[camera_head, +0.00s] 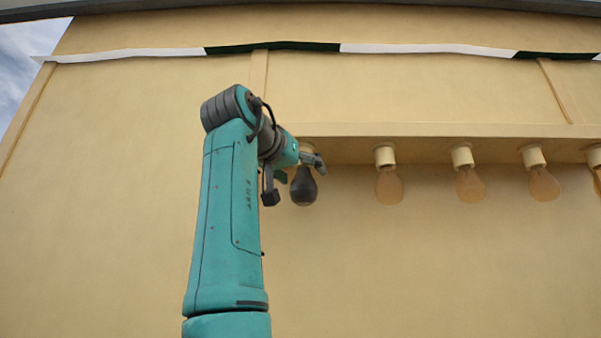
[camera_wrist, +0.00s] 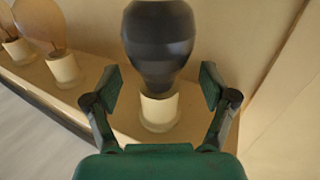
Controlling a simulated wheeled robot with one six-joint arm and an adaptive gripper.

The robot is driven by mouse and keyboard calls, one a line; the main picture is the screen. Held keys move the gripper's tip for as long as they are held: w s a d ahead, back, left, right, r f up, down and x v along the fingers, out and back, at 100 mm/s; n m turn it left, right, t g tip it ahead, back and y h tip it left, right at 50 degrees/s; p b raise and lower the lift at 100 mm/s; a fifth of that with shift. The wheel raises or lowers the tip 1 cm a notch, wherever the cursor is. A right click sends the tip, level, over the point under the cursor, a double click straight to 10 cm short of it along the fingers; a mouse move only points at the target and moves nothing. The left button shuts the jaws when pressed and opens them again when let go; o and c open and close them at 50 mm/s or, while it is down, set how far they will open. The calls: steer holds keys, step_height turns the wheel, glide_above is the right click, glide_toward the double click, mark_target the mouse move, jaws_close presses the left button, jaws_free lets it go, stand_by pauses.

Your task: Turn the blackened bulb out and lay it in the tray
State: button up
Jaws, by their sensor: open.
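The blackened bulb (camera_head: 303,188) hangs from the left end of the row under the cream ledge. In the wrist view the blackened bulb (camera_wrist: 158,45) is dark grey and sits in a cream socket (camera_wrist: 159,110). My gripper (camera_head: 305,163) is at the bulb's neck in the head view. In the wrist view my gripper (camera_wrist: 161,88) is open, with one finger pad on each side of the bulb's narrow end. Gaps show between the pads and the bulb. No tray is in view.
Several clear amber bulbs hang to the right in cream sockets, the nearest bulb (camera_head: 389,186) a short way off. The cream ledge (camera_head: 430,130) runs above the row. The plain wall (camera_head: 400,270) below is clear.

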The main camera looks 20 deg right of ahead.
steer(key=n+t+y, duration=0.1)
steer(key=n+y, duration=0.1)
steer(key=y, duration=0.1)
steer(key=n+t+y, duration=0.2)
steer(key=d+n+t+y, duration=0.1)
steer(key=n+y, duration=0.1)
steer(key=y, duration=0.1)
steer(key=shift+s+t+y, duration=0.15)
steer(key=shift+t+y, duration=0.15)
steer(key=n+y, duration=0.3)
steer(key=y, duration=0.2)
steer(key=shift+d+n+y, duration=0.1)
steer(key=shift+n+y, duration=0.2)
steer(key=shift+n, duration=0.1)
steer(key=shift+y, duration=0.5)
steer(key=shift+n, duration=0.3)
steer(key=shift+w, duration=0.25)
steer(key=shift+w, duration=0.3)
